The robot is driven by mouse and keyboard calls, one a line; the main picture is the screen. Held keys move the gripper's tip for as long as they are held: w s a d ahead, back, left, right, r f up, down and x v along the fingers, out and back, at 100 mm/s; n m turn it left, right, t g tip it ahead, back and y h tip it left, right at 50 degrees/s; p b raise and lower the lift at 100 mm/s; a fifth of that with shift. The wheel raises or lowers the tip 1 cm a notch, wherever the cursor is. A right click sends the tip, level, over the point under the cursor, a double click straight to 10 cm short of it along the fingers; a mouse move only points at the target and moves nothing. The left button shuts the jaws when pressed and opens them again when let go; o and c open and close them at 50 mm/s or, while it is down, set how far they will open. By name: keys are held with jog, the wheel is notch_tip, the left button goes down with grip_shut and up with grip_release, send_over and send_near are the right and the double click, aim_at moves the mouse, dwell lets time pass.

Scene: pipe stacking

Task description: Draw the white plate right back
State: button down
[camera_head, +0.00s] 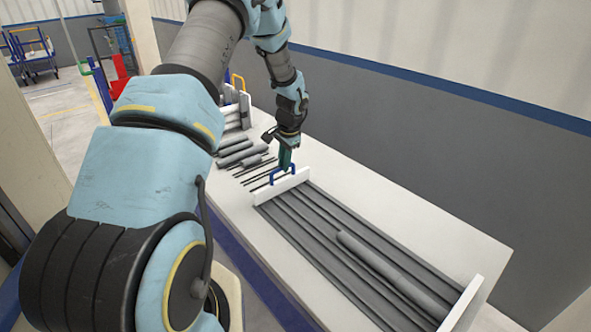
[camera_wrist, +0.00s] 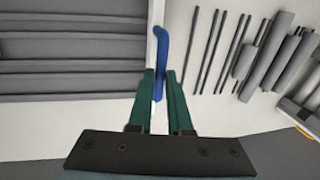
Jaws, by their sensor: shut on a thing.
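My gripper (camera_head: 286,160) is above the plate at this handle. In the wrist view the two green fingers (camera_wrist: 161,82) are closed around the blue handle (camera_wrist: 161,55), one on each side. The plate's thin white edge (camera_wrist: 151,48) shows beside the handle. The plate appears to touch or nearly touch the pipe ends; the exact gap is unclear.
Long grey pipes (camera_head: 325,240) lie side by side on the white table (camera_head: 440,220), with one loose pipe (camera_head: 380,268) on top. Thin rods (camera_head: 258,172) and short pipes (camera_head: 236,155) lie on the plate's other side, near a yellow handle (camera_head: 239,80).

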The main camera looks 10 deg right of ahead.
jog(key=shift+w+a+r, duration=0.1)
jog(key=shift+w+a, duration=0.2)
jog(key=shift+w, duration=0.25)
jog(key=c, duration=0.8)
grip_release()
jog(key=shift+c, duration=0.2)
notch_tip(320, 180, up, 10)
jog(key=s+d+b, duration=0.1)
jog(key=s+b, duration=0.1)
jog(key=shift+r+b, duration=0.25)
jog(key=shift+b, duration=0.1)
jog(key=s+a+r+n, duration=0.2)
jog(key=s+a+n, duration=0.3)
jog(key=s+a, duration=0.4)
jog(key=s+a+r+n+h, duration=0.1)
jog(key=s+a+n, duration=0.5)
jog(key=s, duration=1)
jog(key=a+r, duration=0.1)
jog(key=a, duration=0.2)
jog(key=shift+a, duration=0.3)
